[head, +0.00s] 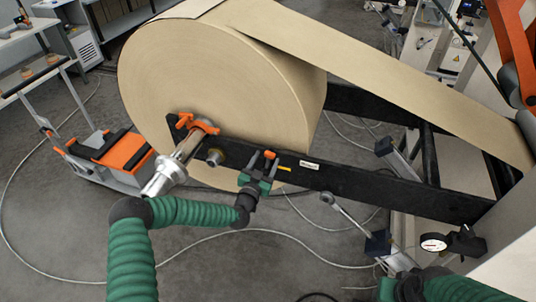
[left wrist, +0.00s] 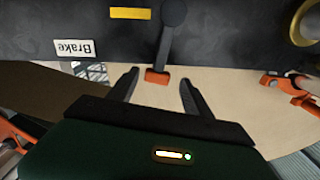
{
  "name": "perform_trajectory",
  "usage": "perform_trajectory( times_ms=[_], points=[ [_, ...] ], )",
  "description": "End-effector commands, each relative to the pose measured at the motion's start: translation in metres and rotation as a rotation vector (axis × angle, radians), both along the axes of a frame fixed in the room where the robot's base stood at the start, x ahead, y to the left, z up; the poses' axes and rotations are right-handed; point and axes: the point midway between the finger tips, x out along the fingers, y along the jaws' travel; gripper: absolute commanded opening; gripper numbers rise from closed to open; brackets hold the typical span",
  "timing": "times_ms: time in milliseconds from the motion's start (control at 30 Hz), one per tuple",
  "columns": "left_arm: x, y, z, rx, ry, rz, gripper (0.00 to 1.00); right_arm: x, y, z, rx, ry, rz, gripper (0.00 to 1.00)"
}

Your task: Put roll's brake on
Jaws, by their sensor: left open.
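The brake lever is a dark bar with an orange tip (head: 269,154), on the black side beam below the big kraft paper roll (head: 215,85). It stands roughly upright, its tip at the beam's upper edge. A white "Brake" label (head: 309,165) and a yellow mark (head: 285,169) sit to its right on the beam. My left gripper (head: 258,168) is open at the lever. In the left wrist view, upside down, the orange tip (left wrist: 157,77) shows between the two spread fingers, with a gap on each side.
A metal shaft end (head: 172,168) with an orange clamp (head: 192,124) juts out left of the lever. A dial gauge (head: 433,243) is at lower right.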

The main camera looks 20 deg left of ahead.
Motion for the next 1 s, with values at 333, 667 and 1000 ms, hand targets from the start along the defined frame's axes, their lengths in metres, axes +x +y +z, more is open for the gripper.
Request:
perform_trajectory(
  times_ms=[333, 667, 1000],
  points=[
    [0.026, -0.004, 0.0, 0.002, 0.0, -0.001, 0.58, 0.0, 0.0, 0.003, 0.0, 0.0, 0.0, 0.36],
    [0.025, -0.002, 0.0, 0.0, 0.0, -0.001, 0.31, 0.0, 0.0, 0.003, 0.0, 0.0, 0.0, 0.36],
    [0.025, -0.001, -0.001, 0.0, 0.002, 0.0, 0.0, 0.0, 0.0, 0.003, 0.0, 0.0, 0.0, 0.36]
  ],
)
